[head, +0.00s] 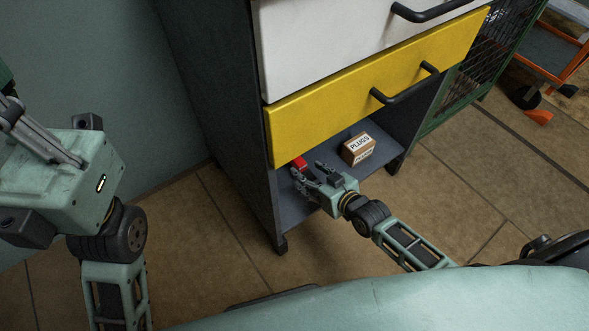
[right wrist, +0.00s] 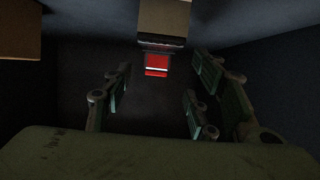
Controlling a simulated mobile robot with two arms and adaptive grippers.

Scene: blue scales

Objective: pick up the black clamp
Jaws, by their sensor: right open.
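I cannot make out a black clamp for certain. In the right wrist view a small dark piece (right wrist: 161,42) sits just beyond a red item (right wrist: 156,65) with a pale stripe; whether they are one thing I cannot tell. The red item also shows in the head view (head: 299,163), at the cabinet's bottom shelf. My right gripper (head: 304,176) is open and empty inside the low bay, its fingers pointing towards the red item but short of it. It also shows in the right wrist view (right wrist: 158,95). My left gripper (head: 35,130) is raised at the far left, away from the cabinet.
A cardboard box marked PLUGS (head: 358,149) stands on the shelf (head: 318,209), right of my right gripper. The yellow drawer (head: 340,108) closes the bay from above. A box-like brown thing (right wrist: 165,18) is beyond the red item. Dark side walls flank the bay.

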